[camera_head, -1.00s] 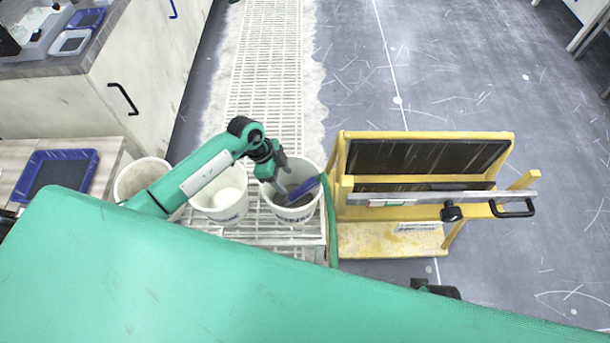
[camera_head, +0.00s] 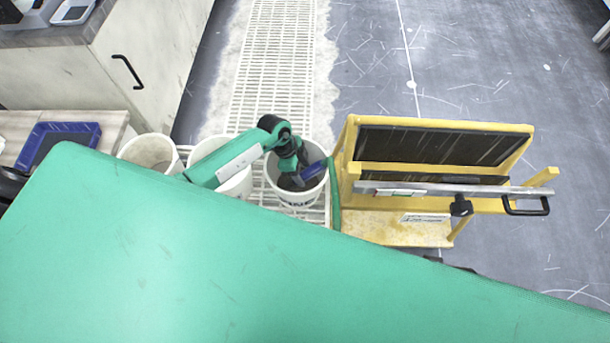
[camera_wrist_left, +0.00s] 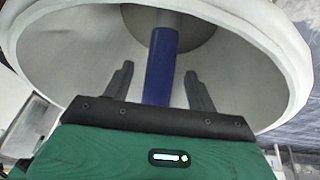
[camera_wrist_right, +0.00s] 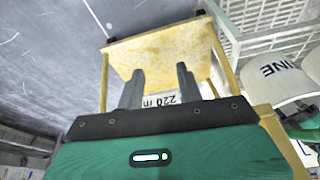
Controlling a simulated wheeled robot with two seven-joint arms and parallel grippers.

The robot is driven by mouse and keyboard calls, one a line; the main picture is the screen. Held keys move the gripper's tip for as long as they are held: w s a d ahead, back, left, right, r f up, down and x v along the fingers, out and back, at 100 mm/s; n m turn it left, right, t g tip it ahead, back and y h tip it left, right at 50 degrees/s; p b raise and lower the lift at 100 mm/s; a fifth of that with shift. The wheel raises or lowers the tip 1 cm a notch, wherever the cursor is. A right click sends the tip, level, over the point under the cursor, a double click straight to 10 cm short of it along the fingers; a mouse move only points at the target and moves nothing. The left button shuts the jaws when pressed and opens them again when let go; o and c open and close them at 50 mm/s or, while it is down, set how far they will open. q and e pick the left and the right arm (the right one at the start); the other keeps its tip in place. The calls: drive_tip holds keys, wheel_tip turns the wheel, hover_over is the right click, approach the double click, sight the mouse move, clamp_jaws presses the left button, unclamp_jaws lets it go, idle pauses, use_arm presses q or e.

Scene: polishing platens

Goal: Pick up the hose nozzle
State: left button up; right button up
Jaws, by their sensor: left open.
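My left gripper (camera_head: 293,182) reaches down into the same bucket. In the left wrist view the blue nozzle (camera_wrist_left: 161,55) runs between the two spread fingers of my left gripper (camera_wrist_left: 158,74), with a gap visible on each side. Its lower part is hidden behind the gripper body. My right gripper (camera_wrist_right: 158,80) is open and empty, facing the yellow stand.
Two more white buckets stand to the left, one mostly behind my left arm (camera_head: 225,165) and another (camera_head: 150,150) further left. The yellow stand (camera_head: 395,228) with dark panels (camera_head: 440,146) and a metal bar is just right of the nozzle's bucket. Open floor lies behind it.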

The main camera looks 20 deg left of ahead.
sight(302, 172)
use_arm(q)
drive_tip(key=shift+x, duration=1.55)
drive_tip(key=shift+a, duration=0.1)
drive_tip(key=c, duration=1.2)
use_arm(e)
drive_tip(key=shift+r, duration=0.85)
